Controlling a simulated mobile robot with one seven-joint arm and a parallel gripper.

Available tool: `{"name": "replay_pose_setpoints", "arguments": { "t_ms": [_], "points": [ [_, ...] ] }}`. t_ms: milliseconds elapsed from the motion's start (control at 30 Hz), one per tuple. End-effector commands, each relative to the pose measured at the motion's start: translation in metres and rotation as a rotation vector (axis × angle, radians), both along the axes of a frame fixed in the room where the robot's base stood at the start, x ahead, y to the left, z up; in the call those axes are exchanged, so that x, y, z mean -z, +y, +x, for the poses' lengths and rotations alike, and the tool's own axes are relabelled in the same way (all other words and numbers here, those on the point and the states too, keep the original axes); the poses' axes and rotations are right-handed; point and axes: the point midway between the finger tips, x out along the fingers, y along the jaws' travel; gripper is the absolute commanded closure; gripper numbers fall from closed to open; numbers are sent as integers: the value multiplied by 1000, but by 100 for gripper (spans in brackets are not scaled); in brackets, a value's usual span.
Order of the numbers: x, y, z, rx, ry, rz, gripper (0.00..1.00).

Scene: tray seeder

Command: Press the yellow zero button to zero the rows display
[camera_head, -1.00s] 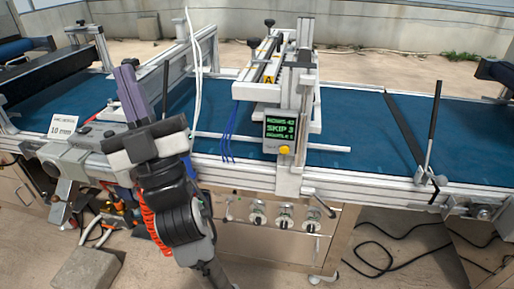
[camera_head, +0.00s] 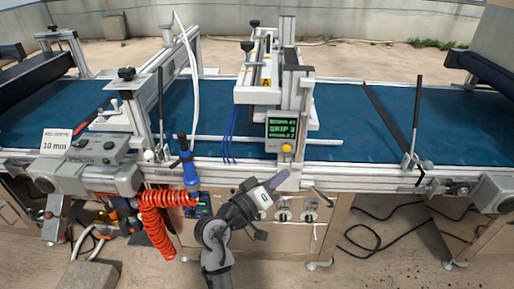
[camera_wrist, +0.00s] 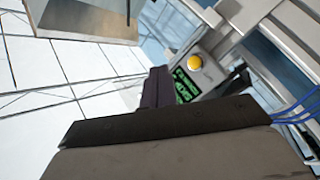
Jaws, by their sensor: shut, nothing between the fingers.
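The yellow zero button (camera_head: 286,148) sits at the lower edge of the display box, below the rows display (camera_head: 282,128), which shows green text on black. My gripper (camera_head: 279,179) is shut and empty, with its purple-grey fingers pointing up and right, just below the button and apart from it. In the wrist view the yellow button (camera_wrist: 194,62) shows beyond the fingers (camera_wrist: 155,88), above and right of them in the picture. The display (camera_wrist: 185,86) is partly hidden there by the gripper. The button's contact side is clear in both views.
A metal post (camera_head: 306,110) stands right beside the display. Blue cables (camera_head: 229,135) hang to its left. The aluminium rail (camera_head: 345,176) of the blue conveyor (camera_head: 350,125) runs behind my gripper. Round knobs (camera_head: 283,215) are on the cabinet below.

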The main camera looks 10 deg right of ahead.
Motion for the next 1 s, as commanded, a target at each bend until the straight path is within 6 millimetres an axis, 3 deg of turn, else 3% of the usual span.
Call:
{"name": "replay_pose_setpoints", "arguments": {
  "t_ms": [133,567,1000],
  "points": [
    [7,-16,-12,71,31,-4,100],
    [7,-18,-9,74,31,-5,100],
    [6,-33,43,74,30,-5,100]
  ]
}}
